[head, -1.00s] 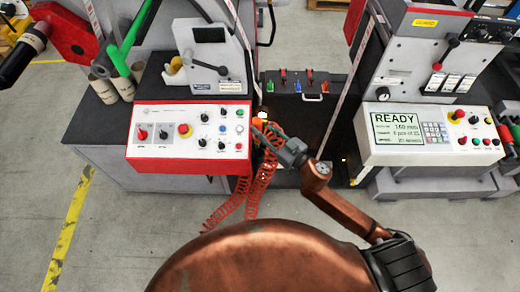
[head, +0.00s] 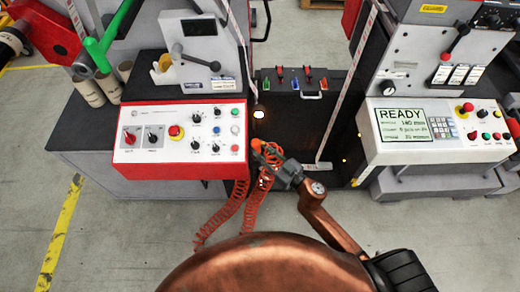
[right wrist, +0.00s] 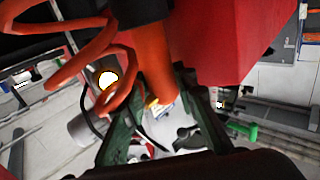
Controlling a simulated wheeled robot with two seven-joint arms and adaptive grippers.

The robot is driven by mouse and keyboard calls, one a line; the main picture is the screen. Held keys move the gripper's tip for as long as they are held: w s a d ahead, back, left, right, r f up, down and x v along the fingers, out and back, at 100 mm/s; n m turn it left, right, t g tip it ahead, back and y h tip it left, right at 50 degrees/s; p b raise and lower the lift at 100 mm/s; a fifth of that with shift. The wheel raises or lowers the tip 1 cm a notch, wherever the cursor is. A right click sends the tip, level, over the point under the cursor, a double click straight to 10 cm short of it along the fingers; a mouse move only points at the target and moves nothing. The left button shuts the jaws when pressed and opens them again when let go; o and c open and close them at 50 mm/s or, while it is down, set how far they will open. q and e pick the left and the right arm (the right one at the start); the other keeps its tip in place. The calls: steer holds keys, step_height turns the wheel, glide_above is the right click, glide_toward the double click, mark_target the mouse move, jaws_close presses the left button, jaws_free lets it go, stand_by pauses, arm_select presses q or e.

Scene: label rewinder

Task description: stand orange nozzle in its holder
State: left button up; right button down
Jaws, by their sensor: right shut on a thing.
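The orange nozzle (head: 256,145) is at the end of a coiled red-orange hose, in front of the right side of the red-edged control panel. In the right wrist view the orange nozzle (right wrist: 154,65) is between the fingers, with hose coils beside it. My right gripper (head: 270,157) is shut on it and holds it in the air; it also shows in the right wrist view (right wrist: 160,95). The fingers hide part of the nozzle. I cannot make out its holder for certain. My left gripper is not in view.
The red-edged control panel (head: 185,172) stands just left of my right gripper. A white panel with a READY screen (head: 404,125) is at the right. A dark recess lies between them, with small coloured tools (head: 300,82) at its back. The hose (head: 228,212) hangs in loops.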

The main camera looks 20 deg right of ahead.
steer(key=c, duration=1.8)
jaws_free()
steer(key=shift+c, duration=0.2)
